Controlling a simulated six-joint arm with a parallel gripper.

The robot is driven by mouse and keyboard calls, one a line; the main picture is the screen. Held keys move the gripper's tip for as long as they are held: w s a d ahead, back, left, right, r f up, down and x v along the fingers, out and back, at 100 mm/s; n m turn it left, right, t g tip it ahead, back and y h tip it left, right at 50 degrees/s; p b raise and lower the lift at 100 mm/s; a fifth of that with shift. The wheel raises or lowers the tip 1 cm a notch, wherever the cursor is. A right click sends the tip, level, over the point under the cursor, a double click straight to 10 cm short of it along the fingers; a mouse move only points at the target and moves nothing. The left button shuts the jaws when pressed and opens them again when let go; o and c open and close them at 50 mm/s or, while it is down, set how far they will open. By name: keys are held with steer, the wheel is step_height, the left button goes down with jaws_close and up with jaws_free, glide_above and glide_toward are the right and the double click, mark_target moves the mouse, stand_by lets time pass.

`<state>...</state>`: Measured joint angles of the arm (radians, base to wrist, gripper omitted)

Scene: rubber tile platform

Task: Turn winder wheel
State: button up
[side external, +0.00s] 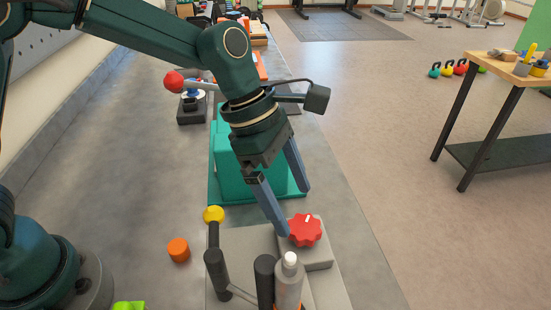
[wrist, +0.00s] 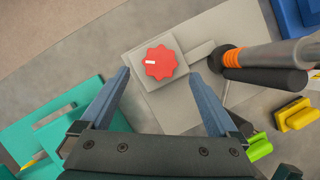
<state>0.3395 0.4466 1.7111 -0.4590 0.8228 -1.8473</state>
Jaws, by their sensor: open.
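The winder wheel is a red, scalloped knob (side external: 305,230) with a white mark on its face. It sits on a grey block (side external: 318,258) at the near right of the platform. It also shows in the wrist view (wrist: 161,63), between and a little beyond the fingertips, with the white mark pointing left. My gripper (side external: 295,210) is open and empty, with blue-grey fingers pointing down at the wheel. In the side view one fingertip is at the wheel's left edge and the other is behind it; I cannot tell whether either touches. In the wrist view both fingers (wrist: 160,75) look clear of it.
Dark upright handles (side external: 216,272) and a grey bottle-like cylinder (side external: 289,280) stand close in front of the wheel. A teal case (side external: 230,180) is behind my gripper. An orange cylinder (side external: 179,249) and a yellow disc (side external: 213,214) are to the left.

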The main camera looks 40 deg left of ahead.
mark_target(304, 225)
steer(key=shift+x, duration=2.2)
steer(key=c, duration=1.4)
steer(key=shift+m, duration=0.3)
steer(key=m+g, duration=0.1)
steer(key=m, duration=0.1)
steer(key=m+g, duration=0.1)
steer(key=m, duration=0.3)
steer(key=shift+w+g, duration=0.35)
steer(key=shift+g, duration=0.05)
steer(key=m+g, duration=0.1)
steer(key=m, duration=0.2)
steer(key=m+y, duration=0.1)
steer(key=m, duration=0.2)
steer(key=shift+w+d+r+g, duration=0.1)
steer(key=shift+d+g, duration=0.1)
steer(key=shift+g, duration=0.2)
steer(key=shift+m+y, duration=0.3)
steer(key=shift+m, duration=0.1)
